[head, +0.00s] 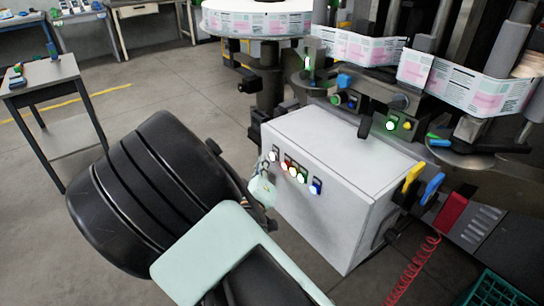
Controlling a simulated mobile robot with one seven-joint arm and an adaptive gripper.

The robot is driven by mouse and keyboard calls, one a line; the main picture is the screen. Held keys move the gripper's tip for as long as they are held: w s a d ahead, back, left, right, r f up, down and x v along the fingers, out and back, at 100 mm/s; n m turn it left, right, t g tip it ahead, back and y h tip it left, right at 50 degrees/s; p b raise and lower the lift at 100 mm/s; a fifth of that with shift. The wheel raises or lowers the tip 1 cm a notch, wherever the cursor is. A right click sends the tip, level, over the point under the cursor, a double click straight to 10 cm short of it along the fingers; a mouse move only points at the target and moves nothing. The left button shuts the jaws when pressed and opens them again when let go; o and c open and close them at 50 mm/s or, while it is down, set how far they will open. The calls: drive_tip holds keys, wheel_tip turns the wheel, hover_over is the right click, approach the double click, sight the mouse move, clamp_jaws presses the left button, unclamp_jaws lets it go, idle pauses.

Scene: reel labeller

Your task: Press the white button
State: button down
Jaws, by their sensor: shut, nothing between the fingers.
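The grey control box (335,150) stands in the middle of the head view, with a slanted row of several small lit buttons on its front face. The white button (273,156) appears to be the leftmost one, at the upper left of the row. Red, yellow and blue (315,187) buttons sit to its right and lower. My gripper (267,178) is small and partly hidden behind my own arm. It is shut and empty, close in front of the left end of the row, just below the white button. I cannot tell whether it touches the panel.
The labelling machine with its label web (462,88) and a large reel (257,22) stands behind the box. Yellow and blue handles (413,175) stick out at the box's right. A red coiled cable (412,270) hangs at lower right. A small table (45,80) stands left.

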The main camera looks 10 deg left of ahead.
drive_tip(key=shift+s+a, duration=0.2)
drive_tip(key=shift+a, duration=0.05)
drive_tip(key=s+a+p, duration=0.1)
drive_tip(key=s+a, duration=0.2)
drive_tip(key=shift+s, duration=0.35)
idle(0.9)
